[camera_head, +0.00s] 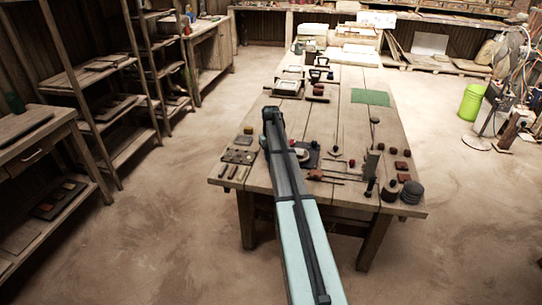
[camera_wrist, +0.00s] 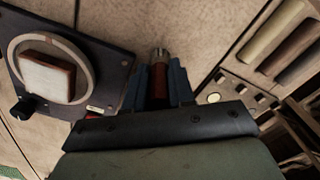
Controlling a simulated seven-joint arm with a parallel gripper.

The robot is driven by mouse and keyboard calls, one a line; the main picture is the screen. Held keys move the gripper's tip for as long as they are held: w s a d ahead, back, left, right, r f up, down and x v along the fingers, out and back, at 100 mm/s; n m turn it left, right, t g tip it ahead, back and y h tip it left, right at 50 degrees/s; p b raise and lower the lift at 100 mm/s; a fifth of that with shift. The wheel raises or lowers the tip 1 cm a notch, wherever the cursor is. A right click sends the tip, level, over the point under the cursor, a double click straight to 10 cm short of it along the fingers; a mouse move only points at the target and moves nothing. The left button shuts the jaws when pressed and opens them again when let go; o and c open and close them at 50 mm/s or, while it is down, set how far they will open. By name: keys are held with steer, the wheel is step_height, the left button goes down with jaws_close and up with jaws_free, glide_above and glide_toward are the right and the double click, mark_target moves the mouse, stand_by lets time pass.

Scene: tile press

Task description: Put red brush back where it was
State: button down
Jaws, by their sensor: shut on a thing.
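In the wrist view my gripper (camera_wrist: 160,82) is shut on the red brush (camera_wrist: 160,68). The brush has a dark red body and a metal collar at its far end, and it sits between the two blue-grey fingers. Its lower part is hidden by the gripper body. In the head view my own arm hides the gripper and the brush. I cannot tell whether the brush touches the table. The place where the brush was cannot be made out.
Left in the wrist view is a dark plate (camera_wrist: 115,68) with a pale ring around a white-topped, brown-sided tile (camera_wrist: 47,76). A black knob (camera_wrist: 23,108) is beside it. At right are a holed wooden rack (camera_wrist: 240,98) and long pieces (camera_wrist: 275,30). A green mat (camera_head: 370,97) lies farther back.

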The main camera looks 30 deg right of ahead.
steer(key=shift+f, duration=0.15)
steer(key=c, duration=1)
jaws_free()
steer(key=shift+o, duration=0.2)
step_height(320, 180, up, 12)
steer(key=shift+r, duration=0.2)
